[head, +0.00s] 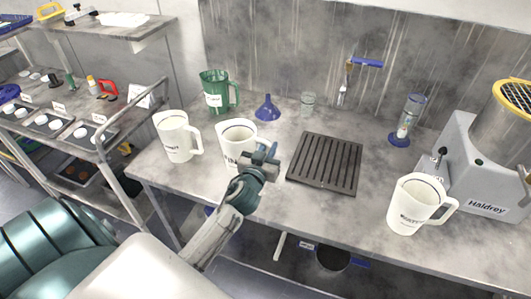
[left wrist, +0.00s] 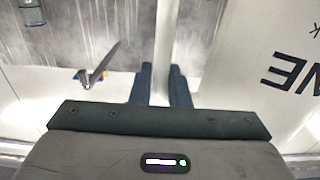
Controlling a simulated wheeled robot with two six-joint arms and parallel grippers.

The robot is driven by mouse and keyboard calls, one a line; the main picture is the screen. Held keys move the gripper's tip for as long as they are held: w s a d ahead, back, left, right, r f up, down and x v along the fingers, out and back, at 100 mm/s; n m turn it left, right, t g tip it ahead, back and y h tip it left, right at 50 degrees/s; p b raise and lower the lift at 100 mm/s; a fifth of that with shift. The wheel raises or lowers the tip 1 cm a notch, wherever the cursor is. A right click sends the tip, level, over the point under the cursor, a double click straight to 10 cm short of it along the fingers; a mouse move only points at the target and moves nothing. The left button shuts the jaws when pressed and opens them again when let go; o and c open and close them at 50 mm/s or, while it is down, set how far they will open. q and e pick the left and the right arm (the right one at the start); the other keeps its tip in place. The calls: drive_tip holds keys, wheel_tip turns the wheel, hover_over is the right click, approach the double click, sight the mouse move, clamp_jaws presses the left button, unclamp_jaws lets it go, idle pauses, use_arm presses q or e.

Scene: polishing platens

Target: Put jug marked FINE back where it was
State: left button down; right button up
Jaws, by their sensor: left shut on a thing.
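The white jug marked FINE (head: 236,134) is at the front of the grey worktable, left of the black slotted rack. Its lettering is partly covered in the head view; the left wrist view shows "NE" upside down on its wall (left wrist: 285,70). My left gripper (head: 265,154) is at its right side, shut on its handle. The handle (left wrist: 166,45) runs between the two fingers (left wrist: 162,88) in the left wrist view. My right gripper is out of view.
Another white jug (head: 175,138) stands close on the left, and a green jug (head: 214,92) and blue funnel (head: 267,108) behind. The slotted rack (head: 324,164) lies to the right. A third white jug (head: 417,205) stands near the machine (head: 487,165). A shelved cart (head: 110,130) is at left.

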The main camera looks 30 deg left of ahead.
use_arm(q)
drive_tip(key=shift+w+a, duration=0.25)
drive_tip(key=shift+a, duration=0.2)
drive_tip(key=f, duration=0.1)
drive_tip(key=f+b, duration=0.2)
drive_tip(key=shift+w+a, duration=0.25)
drive_tip(key=shift+a, duration=0.1)
drive_tip(key=shift+f+b, duration=0.1)
drive_tip(key=shift+b, duration=0.2)
drive_tip(key=shift+f, duration=0.15)
drive_tip(key=c, duration=1.4)
unclamp_jaws()
